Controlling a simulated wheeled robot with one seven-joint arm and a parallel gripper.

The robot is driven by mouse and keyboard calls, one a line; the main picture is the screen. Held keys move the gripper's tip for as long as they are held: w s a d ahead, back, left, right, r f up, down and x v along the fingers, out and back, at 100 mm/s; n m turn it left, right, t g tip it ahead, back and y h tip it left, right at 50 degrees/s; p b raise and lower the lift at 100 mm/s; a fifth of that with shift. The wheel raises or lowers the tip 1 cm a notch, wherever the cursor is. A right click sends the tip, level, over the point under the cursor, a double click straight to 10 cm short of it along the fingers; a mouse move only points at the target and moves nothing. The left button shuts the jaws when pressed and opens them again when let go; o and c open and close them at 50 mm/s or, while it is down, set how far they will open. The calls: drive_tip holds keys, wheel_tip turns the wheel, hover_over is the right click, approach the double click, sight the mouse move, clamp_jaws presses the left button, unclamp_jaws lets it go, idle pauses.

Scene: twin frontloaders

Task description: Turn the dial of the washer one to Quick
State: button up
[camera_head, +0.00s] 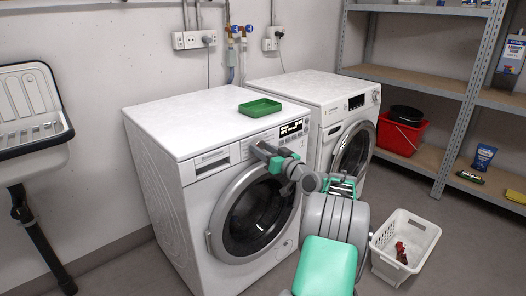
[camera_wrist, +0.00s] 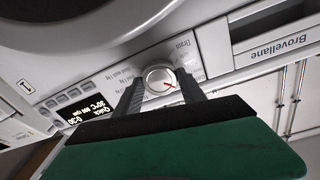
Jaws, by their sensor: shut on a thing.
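The dial (camera_wrist: 159,76) is a round, light knob with a red mark on the front panel of the left washer (camera_head: 165,170). My gripper (camera_wrist: 161,84) has one dark finger on each side of the dial and is shut on it. The washer's display (camera_wrist: 87,115) appears turned over in the wrist view and reads Quick, 30°C, 800 rpm and 0:30. It also shows in the head view (camera_head: 291,128), too small to read. My arm and gripper hide the dial in the head view. The washer door (camera_head: 256,215) is closed.
A green tray (camera_head: 260,107) lies on the left washer. A second front-loader (camera_head: 300,90) stands close on its right. A white basket (camera_head: 405,240) is on the floor at right, near my arm. A sink (camera_head: 30,110) hangs at left; shelves (camera_head: 415,80) stand at right.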

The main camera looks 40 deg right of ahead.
drive_tip(key=o, duration=1.4)
drive_tip(key=shift+c, duration=0.2)
drive_tip(key=s+p, duration=0.1)
drive_tip(key=s, duration=0.6)
drive_tip(key=shift+s+a+f, duration=0.15)
drive_tip(key=shift+s, duration=0.25)
